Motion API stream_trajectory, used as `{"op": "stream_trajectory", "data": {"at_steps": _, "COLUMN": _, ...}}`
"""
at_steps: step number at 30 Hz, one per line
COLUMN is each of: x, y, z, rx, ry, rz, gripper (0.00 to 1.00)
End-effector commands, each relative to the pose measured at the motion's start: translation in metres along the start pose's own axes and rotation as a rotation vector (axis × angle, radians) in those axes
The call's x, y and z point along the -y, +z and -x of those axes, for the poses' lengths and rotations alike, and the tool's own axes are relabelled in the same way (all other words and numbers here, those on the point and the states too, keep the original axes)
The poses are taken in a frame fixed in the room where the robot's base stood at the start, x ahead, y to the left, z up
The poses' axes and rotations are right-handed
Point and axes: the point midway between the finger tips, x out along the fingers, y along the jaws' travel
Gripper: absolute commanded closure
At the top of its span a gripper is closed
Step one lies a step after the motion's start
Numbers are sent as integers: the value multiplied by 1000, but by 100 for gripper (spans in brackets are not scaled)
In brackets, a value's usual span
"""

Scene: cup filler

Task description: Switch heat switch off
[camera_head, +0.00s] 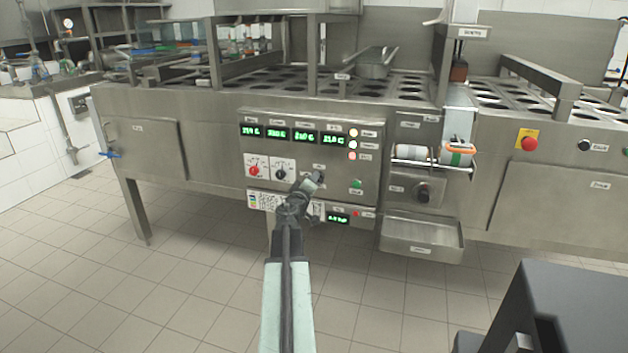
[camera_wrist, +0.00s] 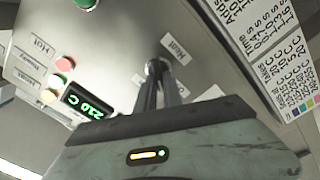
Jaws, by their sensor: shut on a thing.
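The steel control panel (camera_head: 370,125) is on the front of the machine. My gripper (camera_head: 317,179) reaches the lower middle of this panel and hides part of it. In the wrist view my gripper (camera_wrist: 158,72) has its narrow fingers closed together on a small metallic switch (camera_wrist: 152,66) on the panel face. A white label (camera_wrist: 175,48) sits beside this switch; its upside-down text is hard to read. The fingers cover most of the switch, so its position is unclear.
A red knob (camera_head: 255,170) and a black knob (camera_head: 282,172) sit left of my gripper. A green button (camera_head: 357,184) is to its right. Green-lit displays (camera_head: 292,134) are above. A steel tray (camera_head: 422,238) juts out at lower right. The tiled floor in front is clear.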

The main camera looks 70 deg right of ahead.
Motion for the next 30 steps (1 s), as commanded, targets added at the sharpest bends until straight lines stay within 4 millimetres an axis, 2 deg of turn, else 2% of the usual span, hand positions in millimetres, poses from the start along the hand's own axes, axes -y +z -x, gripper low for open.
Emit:
{"op": "stream_trajectory", "data": {"at_steps": 15, "x": 7, "y": 1, "z": 1, "rx": -2, "ry": -2, "rz": 428, "gripper": 100}}
{"op": "stream_trajectory", "data": {"at_steps": 30, "x": 8, "y": 1, "z": 2, "rx": -3, "ry": -2, "rz": 593, "gripper": 100}}
